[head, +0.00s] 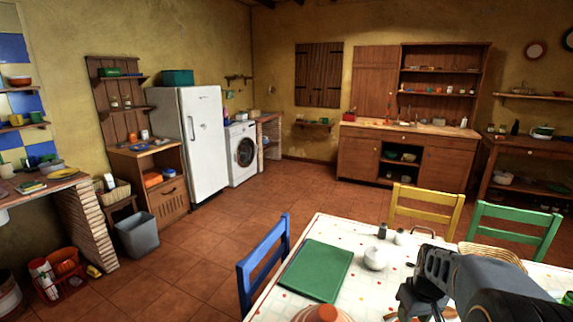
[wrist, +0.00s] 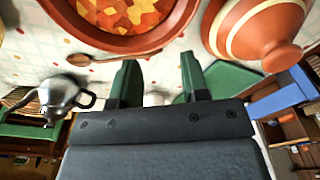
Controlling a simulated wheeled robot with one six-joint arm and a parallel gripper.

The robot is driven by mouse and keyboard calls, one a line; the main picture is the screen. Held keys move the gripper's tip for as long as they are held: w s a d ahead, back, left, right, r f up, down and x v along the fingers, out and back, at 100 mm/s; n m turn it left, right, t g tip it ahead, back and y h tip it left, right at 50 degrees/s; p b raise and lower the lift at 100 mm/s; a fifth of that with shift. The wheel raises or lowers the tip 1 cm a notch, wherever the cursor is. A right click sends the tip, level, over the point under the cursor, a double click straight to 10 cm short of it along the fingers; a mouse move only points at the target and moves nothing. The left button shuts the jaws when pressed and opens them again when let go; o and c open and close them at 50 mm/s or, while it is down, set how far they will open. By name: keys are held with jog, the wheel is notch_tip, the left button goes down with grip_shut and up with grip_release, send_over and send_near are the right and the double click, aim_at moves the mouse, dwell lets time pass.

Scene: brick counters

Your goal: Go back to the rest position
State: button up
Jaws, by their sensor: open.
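My gripper (wrist: 158,64) is open and empty in the wrist view, its two dark green fingers spread apart with nothing between them. In the head view the dark end of my arm (head: 437,268) is at the lower right, over the laid table (head: 345,238); its fingertips cannot be made out there. In the wrist view an orange-brown dish with chunky food (wrist: 125,18), a wooden spoon (wrist: 95,60) and a striped clay lid (wrist: 255,30) lie beyond the fingers. A metal pot (wrist: 62,97) is to their left.
A green board (head: 316,271) and a white bowl (head: 375,258) are on the table, left of my arm. A blue chair (head: 263,262), a yellow chair (head: 427,209) and a green chair (head: 515,229) stand around it. The tiled floor (head: 215,245) left of the table is clear.

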jog(key=s+a+r+t+p, duration=0.1)
jog(key=s+a+r, duration=0.3)
jog(key=a, duration=0.3)
jog(key=s+a+r+t+p, duration=0.1)
jog(key=s+a+r, duration=0.3)
jog(key=s+a, duration=0.2)
jog(key=shift+s+a+m+t, duration=0.3)
jog(key=shift+a+m, duration=0.1)
jog(key=shift+a, duration=0.35)
jog(key=shift+r, duration=0.1)
